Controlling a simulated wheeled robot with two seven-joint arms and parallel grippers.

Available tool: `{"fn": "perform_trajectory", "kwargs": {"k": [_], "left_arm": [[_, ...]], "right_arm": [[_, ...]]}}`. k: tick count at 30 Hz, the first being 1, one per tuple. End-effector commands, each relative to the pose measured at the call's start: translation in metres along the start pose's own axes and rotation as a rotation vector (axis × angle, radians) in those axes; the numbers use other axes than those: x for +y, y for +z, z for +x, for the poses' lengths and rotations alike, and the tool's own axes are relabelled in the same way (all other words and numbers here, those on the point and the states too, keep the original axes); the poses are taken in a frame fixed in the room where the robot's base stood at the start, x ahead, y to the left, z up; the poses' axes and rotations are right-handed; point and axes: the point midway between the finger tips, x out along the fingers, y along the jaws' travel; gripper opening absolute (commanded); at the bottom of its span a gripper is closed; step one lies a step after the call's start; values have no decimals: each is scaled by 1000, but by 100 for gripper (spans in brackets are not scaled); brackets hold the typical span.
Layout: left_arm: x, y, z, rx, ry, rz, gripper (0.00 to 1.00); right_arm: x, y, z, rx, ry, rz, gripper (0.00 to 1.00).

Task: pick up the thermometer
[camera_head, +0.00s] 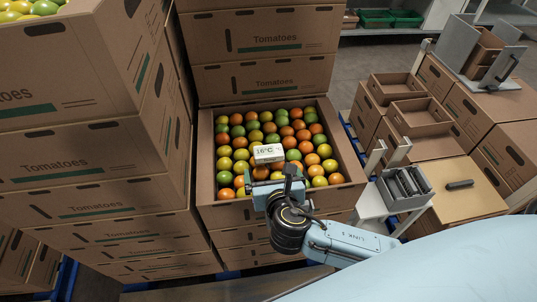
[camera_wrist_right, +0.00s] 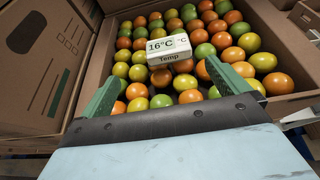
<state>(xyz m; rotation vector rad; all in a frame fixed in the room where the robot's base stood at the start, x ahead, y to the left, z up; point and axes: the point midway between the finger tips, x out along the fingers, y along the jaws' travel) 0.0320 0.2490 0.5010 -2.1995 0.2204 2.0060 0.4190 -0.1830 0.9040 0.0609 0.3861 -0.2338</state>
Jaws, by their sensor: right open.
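The thermometer (camera_head: 268,153) is a small white box with a display reading 16°C. It lies on top of the tomatoes in an open cardboard box (camera_head: 345,160). In the right wrist view the thermometer (camera_wrist_right: 169,48) shows its front face marked "Temp", ahead of the fingers and between them. My right gripper (camera_head: 270,182) is open and empty at the near side of the box, just short of the thermometer. Its two green fingers also show in the right wrist view (camera_wrist_right: 165,82), spread wide apart. My left gripper is not in view.
Tall stacks of Tomatoes cartons (camera_head: 75,165) stand close on the left, and more cartons (camera_head: 270,80) rise behind the open box. On the right are a grey tray with dark items (camera_head: 427,186), small empty boxes (camera_head: 420,115) and a metal holder (camera_head: 470,45).

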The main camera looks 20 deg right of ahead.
Motion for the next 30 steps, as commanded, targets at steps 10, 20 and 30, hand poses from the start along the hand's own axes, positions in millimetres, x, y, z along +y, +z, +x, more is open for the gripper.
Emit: {"fn": "perform_trajectory", "kwargs": {"k": [10, 20, 30], "left_arm": [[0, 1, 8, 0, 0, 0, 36], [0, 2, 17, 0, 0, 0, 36], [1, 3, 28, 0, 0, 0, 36]], "right_arm": [[-11, -5, 31, 1, -23, -7, 100], [-11, -5, 78, 3, -21, -7, 100], [-13, -5, 119, 3, -22, -7, 100]]}}
